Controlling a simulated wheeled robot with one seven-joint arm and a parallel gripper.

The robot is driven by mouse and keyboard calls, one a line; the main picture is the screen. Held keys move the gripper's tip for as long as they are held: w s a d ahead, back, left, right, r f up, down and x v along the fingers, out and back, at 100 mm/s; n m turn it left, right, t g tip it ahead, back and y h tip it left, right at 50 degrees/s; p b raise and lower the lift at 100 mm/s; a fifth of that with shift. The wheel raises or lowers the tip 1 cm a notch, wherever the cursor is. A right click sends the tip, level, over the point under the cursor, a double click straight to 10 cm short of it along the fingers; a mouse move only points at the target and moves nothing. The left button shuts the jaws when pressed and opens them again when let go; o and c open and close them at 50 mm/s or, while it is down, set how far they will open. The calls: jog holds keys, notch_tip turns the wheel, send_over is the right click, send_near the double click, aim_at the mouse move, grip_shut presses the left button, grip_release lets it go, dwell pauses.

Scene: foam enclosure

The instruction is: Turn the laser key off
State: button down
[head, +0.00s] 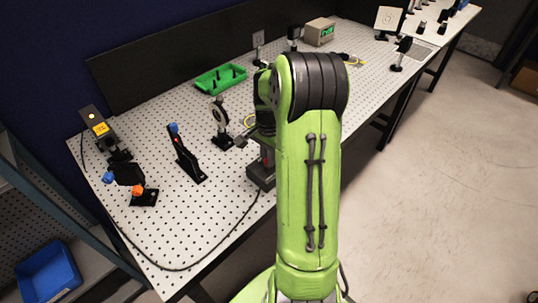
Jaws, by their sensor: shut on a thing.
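My green arm (308,190) reaches over the optical table and hides most of my gripper (266,158). The visible grey and red part of the gripper is low, at the top of a small black box (261,178) near the table's front edge. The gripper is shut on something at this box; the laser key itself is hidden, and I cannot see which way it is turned. A cable runs from the box along the table's front to the laser housing (99,128) at the left, which has a yellow label and a small orange light.
Optic mounts with blue and orange knobs (137,190), a black mount (187,165) and a round lens mount (220,125) stand left of my arm. A green tray (220,79) and a beige meter (319,32) are behind. Floor at the right is clear.

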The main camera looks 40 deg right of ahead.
jog(key=n, duration=0.3)
jog(key=shift+r+n, duration=0.1)
jog(key=shift+n, duration=0.3)
jog(key=n, duration=0.4)
jog(key=shift+n+p, duration=0.3)
jog(key=n, duration=0.4)
jog(key=shift+n, duration=2.4)
jog(key=c, duration=1.2)
grip_release()
